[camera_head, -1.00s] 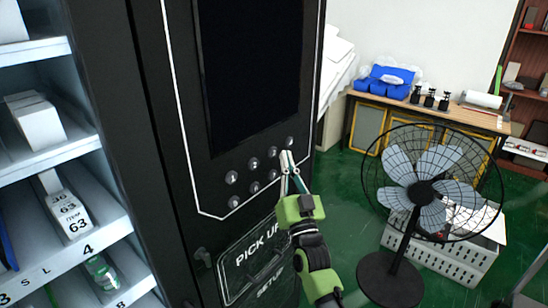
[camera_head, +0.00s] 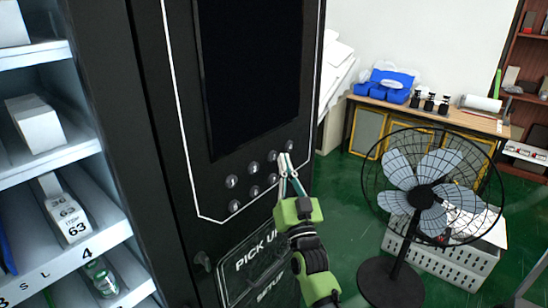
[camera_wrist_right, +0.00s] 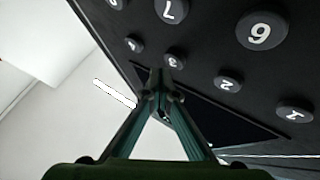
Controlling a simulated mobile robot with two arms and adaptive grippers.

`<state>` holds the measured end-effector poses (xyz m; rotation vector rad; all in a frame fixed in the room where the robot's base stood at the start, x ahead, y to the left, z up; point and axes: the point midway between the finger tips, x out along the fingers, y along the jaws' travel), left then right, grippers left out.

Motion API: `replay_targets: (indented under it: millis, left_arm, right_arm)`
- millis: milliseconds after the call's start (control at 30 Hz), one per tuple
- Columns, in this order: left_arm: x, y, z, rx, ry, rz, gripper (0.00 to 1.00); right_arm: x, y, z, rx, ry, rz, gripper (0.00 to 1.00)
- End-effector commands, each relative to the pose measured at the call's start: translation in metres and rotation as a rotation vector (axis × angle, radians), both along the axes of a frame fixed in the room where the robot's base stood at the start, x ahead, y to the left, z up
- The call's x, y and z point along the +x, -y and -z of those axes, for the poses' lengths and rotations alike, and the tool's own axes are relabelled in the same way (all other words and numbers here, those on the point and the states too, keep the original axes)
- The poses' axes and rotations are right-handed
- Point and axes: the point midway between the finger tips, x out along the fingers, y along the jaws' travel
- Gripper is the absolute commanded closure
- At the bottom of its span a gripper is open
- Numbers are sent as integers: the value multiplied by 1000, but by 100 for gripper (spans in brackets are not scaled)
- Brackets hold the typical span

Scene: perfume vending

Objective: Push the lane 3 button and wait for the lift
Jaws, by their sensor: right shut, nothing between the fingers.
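The lane 3 button (camera_wrist_right: 175,60) is a dark round knob marked with a pale 3 in the right wrist view. In the head view it is the third knob (camera_head: 272,155) of the upper row. My right gripper (camera_head: 284,158) is shut and empty, with its fingertips just right of that knob and below the fourth. In the right wrist view its fingertips (camera_wrist_right: 162,92) are close below the 3. I cannot tell whether they touch the panel. The lift is not identifiable. My left gripper is not in view.
The black vending machine has a dark screen (camera_head: 250,75) above the buttons and a pick-up hatch (camera_head: 255,265) below. Lit shelves (camera_head: 60,160) with boxes stand at left. A black fan (camera_head: 425,195) stands on the green floor at right, before a bench (camera_head: 440,118).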

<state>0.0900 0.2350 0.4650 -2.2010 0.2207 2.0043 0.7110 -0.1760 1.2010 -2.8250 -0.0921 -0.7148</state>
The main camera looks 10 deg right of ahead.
Motion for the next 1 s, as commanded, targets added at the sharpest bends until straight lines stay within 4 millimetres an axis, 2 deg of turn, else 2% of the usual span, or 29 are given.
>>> replay_targets:
  millis: [1000]
  left_arm:
    - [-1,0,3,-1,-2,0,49]
  right_arm:
    - [7,-5,0,0,0,0,100]
